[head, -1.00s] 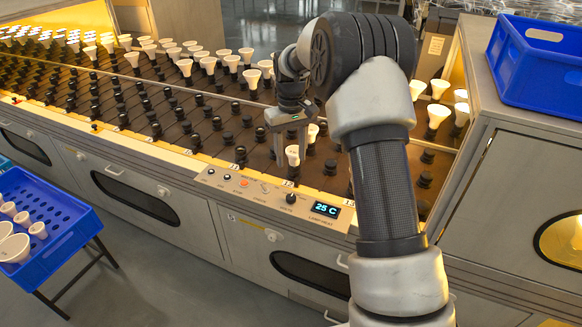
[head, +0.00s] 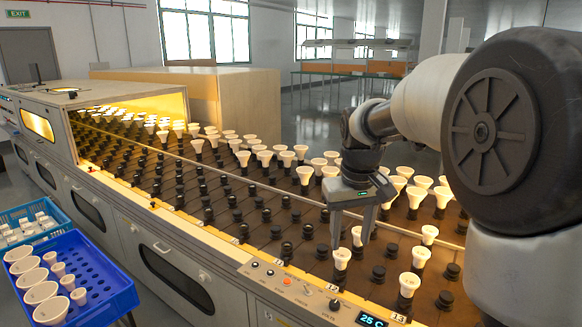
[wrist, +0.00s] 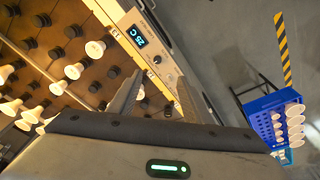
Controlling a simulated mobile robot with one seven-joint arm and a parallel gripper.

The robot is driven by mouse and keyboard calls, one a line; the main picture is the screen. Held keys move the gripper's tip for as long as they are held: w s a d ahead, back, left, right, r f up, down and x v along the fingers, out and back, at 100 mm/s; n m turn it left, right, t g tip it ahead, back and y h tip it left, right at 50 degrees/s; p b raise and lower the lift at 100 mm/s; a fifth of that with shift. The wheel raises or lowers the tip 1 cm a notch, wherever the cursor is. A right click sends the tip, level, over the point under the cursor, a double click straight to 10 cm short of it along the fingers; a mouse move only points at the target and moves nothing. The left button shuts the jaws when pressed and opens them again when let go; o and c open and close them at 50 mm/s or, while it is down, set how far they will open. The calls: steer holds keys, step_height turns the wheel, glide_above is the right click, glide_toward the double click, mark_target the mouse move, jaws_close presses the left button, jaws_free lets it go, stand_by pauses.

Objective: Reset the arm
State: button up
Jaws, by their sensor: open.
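My gripper (head: 351,240) hangs over the near right part of the burn-in rack (head: 262,233), its two fingers pointing down, apart and empty. In the wrist view my gripper (wrist: 155,95) also shows spread fingers with nothing between them. White bulbs stand in black sockets near it: one bulb (head: 341,258) appears just below the left finger, and another (head: 408,284) stands further right. I cannot tell the exact height of the fingers above the bulbs. My arm comes in from the right and hides part of the rack.
The control panel with a "25 C" display (head: 371,320) runs along the rack's front edge. A blue crate (head: 104,290) with white bulbs stands at the lower left, beside a teal crate (head: 25,240). More bulbs fill the rack's back rows. Open floor shows behind the rack.

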steer(key=s+r+m+t, duration=0.1)
steer(key=s+t, duration=0.1)
steer(key=s, duration=1)
steer(key=s+r+m+t, duration=0.1)
steer(key=s+r+t, duration=0.1)
steer(key=s, duration=1)
step_height(320, 180, up, 15)
steer(key=p, duration=1.6)
steer(key=shift+r, duration=0.2)
steer(key=shift+a, duration=0.15)
